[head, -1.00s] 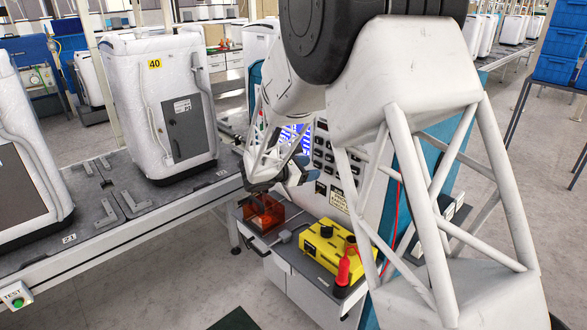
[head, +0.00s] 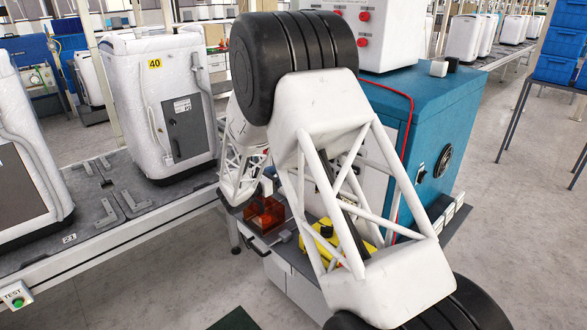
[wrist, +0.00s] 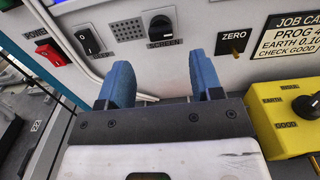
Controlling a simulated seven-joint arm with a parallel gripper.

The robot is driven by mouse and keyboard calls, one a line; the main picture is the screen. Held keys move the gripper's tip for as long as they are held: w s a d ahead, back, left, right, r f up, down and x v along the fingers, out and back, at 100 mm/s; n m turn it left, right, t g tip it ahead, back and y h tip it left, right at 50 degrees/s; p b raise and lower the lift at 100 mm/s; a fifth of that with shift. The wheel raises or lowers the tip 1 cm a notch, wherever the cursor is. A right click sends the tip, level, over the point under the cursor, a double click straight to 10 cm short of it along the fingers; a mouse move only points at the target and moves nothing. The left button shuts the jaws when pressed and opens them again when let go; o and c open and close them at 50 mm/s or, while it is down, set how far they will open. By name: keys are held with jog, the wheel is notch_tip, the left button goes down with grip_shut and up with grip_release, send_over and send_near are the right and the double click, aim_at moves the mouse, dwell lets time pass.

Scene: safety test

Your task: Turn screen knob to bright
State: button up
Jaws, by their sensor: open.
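The screen knob (wrist: 161,27) is a black rotary knob on the light grey panel, with the label SCREEN below it. In the head view my arm hides the knob and most of my gripper.
A black rocker switch (wrist: 88,40) and a red power switch (wrist: 52,53) are left of the knob. A ZERO button (wrist: 233,48) is to the right. A yellow box (wrist: 288,122) with a black knob stands at right. An orange tray (head: 266,212) is below my arm.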

jog(key=shift+w+d, duration=0.1)
jog(key=x, duration=0.7)
jog(key=shift+w+d, duration=0.2)
jog(key=shift+d, duration=0.05)
jog(key=c, duration=0.9)
